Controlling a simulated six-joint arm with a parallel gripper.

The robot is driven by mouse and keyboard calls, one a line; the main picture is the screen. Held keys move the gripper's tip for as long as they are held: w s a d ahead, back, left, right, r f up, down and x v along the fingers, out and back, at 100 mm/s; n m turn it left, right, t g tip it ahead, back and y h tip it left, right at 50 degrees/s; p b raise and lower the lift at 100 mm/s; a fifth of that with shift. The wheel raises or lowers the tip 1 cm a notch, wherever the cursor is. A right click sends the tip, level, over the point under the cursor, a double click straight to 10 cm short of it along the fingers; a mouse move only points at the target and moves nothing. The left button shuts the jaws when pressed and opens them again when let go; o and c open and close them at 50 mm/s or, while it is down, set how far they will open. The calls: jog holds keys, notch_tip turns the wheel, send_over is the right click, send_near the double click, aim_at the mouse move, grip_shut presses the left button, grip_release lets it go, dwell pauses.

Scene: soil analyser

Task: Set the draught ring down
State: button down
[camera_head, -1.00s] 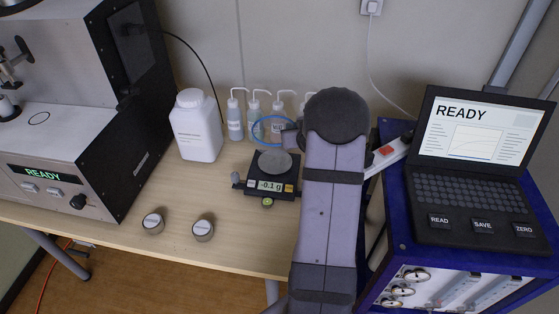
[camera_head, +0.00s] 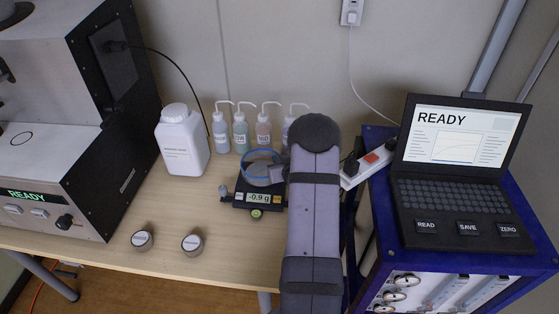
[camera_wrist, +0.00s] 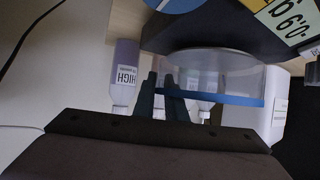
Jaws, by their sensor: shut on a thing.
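The draught ring (camera_head: 262,155) is a clear cylinder with a blue rim. My gripper (camera_head: 283,163) is shut on the ring's right side. In the wrist view, the dark fingers (camera_wrist: 165,95) hold the wall of the ring (camera_wrist: 225,75), its blue rim lowest in the picture. The ring's other edge is close to the dark balance body (camera_wrist: 215,30); I cannot tell whether it touches. My arm hides part of the area right of the balance.
Several wash bottles (camera_head: 240,132) stand behind the balance. A white jug (camera_head: 182,142) is at its left. Two small tins (camera_head: 192,243) lie on the front of the bench (camera_head: 110,270). A power strip (camera_head: 370,162) and laptop (camera_head: 460,170) are right of my arm.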

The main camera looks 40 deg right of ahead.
jog(key=shift+f, duration=0.2)
jog(key=shift+f, duration=0.1)
jog(key=shift+f+b, duration=0.35)
jog(key=shift+b, duration=0.1)
jog(key=shift+f, duration=0.2)
jog(key=c, duration=1.8)
grip_release()
jog(key=shift+r, duration=0.15)
